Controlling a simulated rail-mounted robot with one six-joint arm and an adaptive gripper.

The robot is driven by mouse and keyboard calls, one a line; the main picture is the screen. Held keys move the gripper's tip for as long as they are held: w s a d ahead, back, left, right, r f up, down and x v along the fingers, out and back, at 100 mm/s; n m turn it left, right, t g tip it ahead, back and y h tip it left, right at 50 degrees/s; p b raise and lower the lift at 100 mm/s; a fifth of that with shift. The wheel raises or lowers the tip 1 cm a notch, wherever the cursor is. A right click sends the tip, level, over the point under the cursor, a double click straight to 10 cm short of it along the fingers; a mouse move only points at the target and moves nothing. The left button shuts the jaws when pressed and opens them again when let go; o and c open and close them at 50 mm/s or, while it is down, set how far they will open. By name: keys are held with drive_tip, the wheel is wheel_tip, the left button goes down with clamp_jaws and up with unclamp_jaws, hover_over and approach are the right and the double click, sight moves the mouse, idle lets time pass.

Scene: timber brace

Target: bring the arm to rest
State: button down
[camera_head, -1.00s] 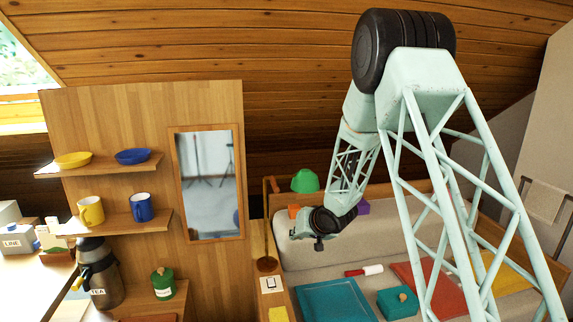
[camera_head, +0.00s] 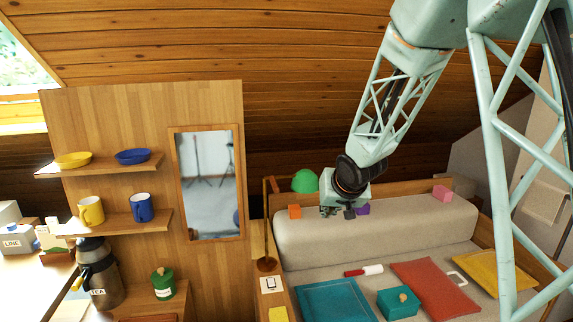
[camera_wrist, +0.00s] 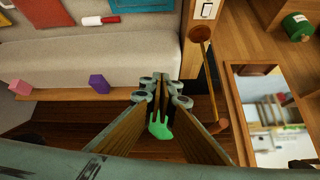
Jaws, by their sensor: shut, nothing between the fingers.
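My gripper (camera_head: 338,209) hangs from my pale green lattice arm above the back of the grey sofa (camera_head: 385,240). In the wrist view my gripper (camera_wrist: 161,88) has its fingers together and nothing between them. A green rounded thing (camera_head: 305,181) is just behind and left of my gripper; in the wrist view it (camera_wrist: 159,127) shows below the fingertips, partly hidden by them. An orange block (camera_head: 294,212), a purple block (camera_head: 362,209) and a pink block (camera_head: 442,193) are along the sofa's back ledge.
On the sofa seat are a teal cushion (camera_head: 336,301), a teal box (camera_head: 398,303), a red cushion (camera_head: 434,288), a yellow cushion (camera_head: 492,272) and a roller (camera_head: 364,270). A wooden panel with a mirror (camera_head: 208,183) and shelves with mugs (camera_head: 141,207) and bowls stands left. A sloped timber ceiling is above.

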drive_tip(key=s+d+r+g+h, duration=0.1)
drive_tip(key=s+d+r, duration=0.2)
drive_tip(key=s+r, duration=0.35)
drive_tip(key=s+d+r+h, duration=0.1)
drive_tip(key=s+d+r, duration=0.2)
drive_tip(key=s, duration=0.7)
drive_tip(key=s+d+r+g, duration=0.1)
drive_tip(key=s+d+r, duration=0.2)
drive_tip(key=s+r, duration=0.35)
drive_tip(key=s+a+g, duration=0.1)
drive_tip(key=s+g, duration=0.1)
drive_tip(key=s, duration=3.3)
drive_tip(key=shift+f+y, duration=0.25)
drive_tip(key=shift+y, duration=0.05)
